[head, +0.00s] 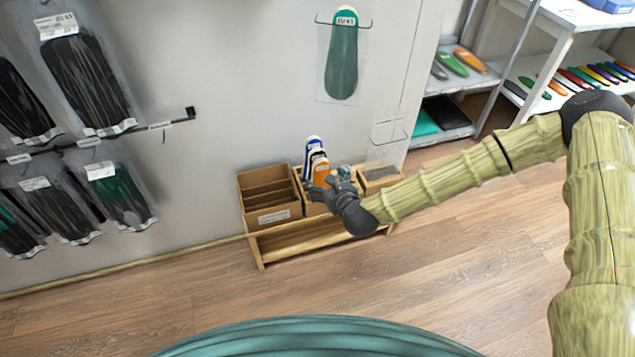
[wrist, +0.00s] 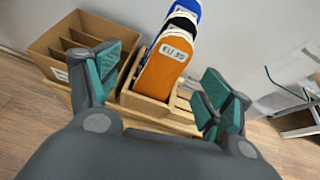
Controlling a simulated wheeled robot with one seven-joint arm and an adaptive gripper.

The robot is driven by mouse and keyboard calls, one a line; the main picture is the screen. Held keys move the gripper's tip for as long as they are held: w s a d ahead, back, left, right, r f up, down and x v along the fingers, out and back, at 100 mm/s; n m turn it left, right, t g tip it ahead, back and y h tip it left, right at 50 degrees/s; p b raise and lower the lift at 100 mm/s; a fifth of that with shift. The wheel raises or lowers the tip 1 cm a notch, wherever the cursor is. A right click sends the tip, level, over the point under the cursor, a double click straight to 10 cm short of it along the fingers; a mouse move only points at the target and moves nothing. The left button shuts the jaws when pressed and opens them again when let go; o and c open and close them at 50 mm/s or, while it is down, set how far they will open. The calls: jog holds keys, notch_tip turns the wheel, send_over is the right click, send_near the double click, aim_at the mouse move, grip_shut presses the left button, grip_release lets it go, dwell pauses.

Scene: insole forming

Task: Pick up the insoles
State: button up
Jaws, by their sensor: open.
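An orange insole (wrist: 162,66) with a white label reading "EU 39" stands upright in a wooden box (wrist: 146,105) in the wrist view. A black-and-white insole and a blue insole (wrist: 185,8) stand right behind it. The same group shows in the head view, with the orange insole (head: 321,171) in front and the blue one (head: 312,143) at the back. My gripper (wrist: 155,85) is open, with one teal-padded finger on each side of the insoles. It holds nothing. In the head view my gripper (head: 333,183) partly hides the box.
Another small box (head: 379,178) is at the right. Packaged insoles (head: 85,80) hang on the left wall. Shelves with insoles (head: 447,112) stand at right. The floor in front is clear.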

aim_at(324, 165)
jog(key=w+m, duration=0.1)
jog(key=w, duration=0.2)
jog(key=w+m, duration=0.1)
jog(key=w, duration=0.2)
jog(key=shift+w+a+f+t, duration=0.1)
jog(key=shift+a+t, duration=0.05)
jog(key=shift+t, duration=0.25)
jog(key=shift+x, duration=3.3)
jog(key=c, duration=1.4)
